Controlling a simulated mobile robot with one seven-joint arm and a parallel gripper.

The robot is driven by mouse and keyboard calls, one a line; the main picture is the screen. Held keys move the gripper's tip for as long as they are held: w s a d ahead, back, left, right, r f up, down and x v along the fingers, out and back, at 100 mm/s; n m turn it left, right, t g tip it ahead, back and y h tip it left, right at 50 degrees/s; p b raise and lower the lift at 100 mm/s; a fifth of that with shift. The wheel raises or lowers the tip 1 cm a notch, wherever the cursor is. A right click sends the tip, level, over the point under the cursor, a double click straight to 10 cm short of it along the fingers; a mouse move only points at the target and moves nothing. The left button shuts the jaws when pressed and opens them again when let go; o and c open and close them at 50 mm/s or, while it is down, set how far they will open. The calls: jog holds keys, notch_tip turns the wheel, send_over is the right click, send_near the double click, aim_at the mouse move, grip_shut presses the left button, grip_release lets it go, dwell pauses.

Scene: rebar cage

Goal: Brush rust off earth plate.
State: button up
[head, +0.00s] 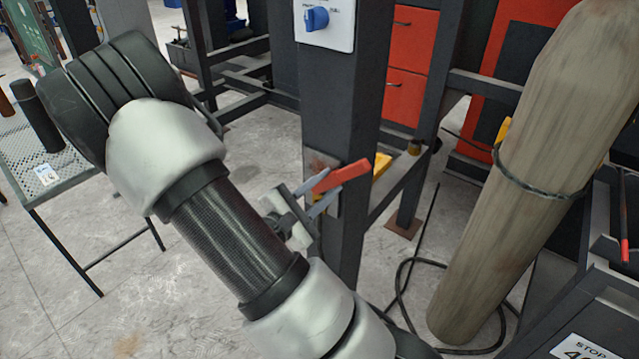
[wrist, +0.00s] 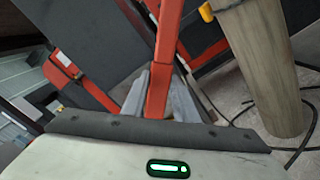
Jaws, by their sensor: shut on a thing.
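The earth plate (head: 318,160) is a small grey plate with brown rust marks on the face of a dark upright post. My gripper (head: 315,196) is in front of its lower part, shut on the red-orange handle of the brush (head: 341,176). The handle slants up to the right across the plate and post. In the wrist view the handle (wrist: 168,45) rises between the two grey fingers (wrist: 160,98). The bristles cannot be made out. I cannot tell whether the brush touches the plate. My gripper and the handle hide part of the plate.
A white panel with a blue knob (head: 317,18) is higher on the post (head: 338,95). A thick wooden pole (head: 520,190) leans at the right, with a black cable (head: 402,290) on the floor beside it. A mesh table (head: 75,165) stands at the left.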

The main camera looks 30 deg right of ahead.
jog(key=shift+w+a, duration=0.45)
jog(key=shift+w, duration=0.8)
jog(key=shift+w+a, duration=0.45)
jog(key=shift+w, duration=0.8)
jog(key=shift+w+a, duration=0.45)
jog(key=shift+w, duration=0.8)
jog(key=v, duration=0.6)
jog(key=shift+a, duration=0.1)
jog(key=shift+v, duration=1.45)
jog(key=shift+r, duration=0.1)
